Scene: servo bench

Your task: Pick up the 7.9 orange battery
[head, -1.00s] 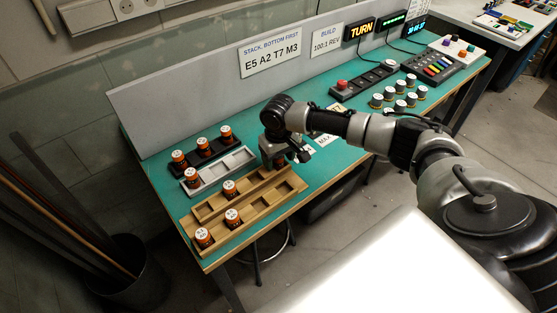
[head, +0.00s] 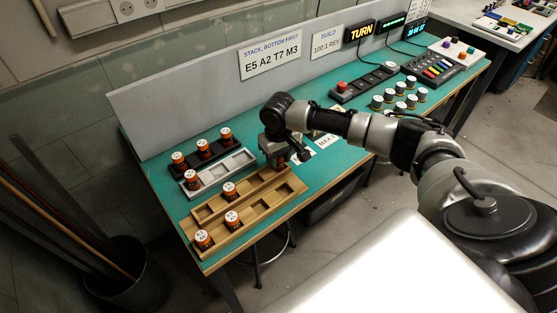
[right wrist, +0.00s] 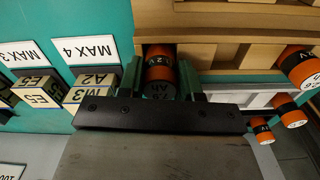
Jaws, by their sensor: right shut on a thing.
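The 7.9 orange battery (right wrist: 160,78), with a black band and a pale end, sits between the green fingers of my right gripper (right wrist: 161,88) in the right wrist view. The gripper is shut on it. The battery is still at a slot of the wooden tray (right wrist: 222,57); I cannot tell whether it is clear of the slot. My left gripper is out of view.
Several other orange batteries stand in the wooden tray, the grey tray (head: 215,171) and the black tray (head: 214,151). Lettered blocks (right wrist: 42,93) lie by the MAX cards in the right wrist view. White-topped cylinders (head: 400,106) stand farther right. A grey panel (head: 205,92) backs the bench.

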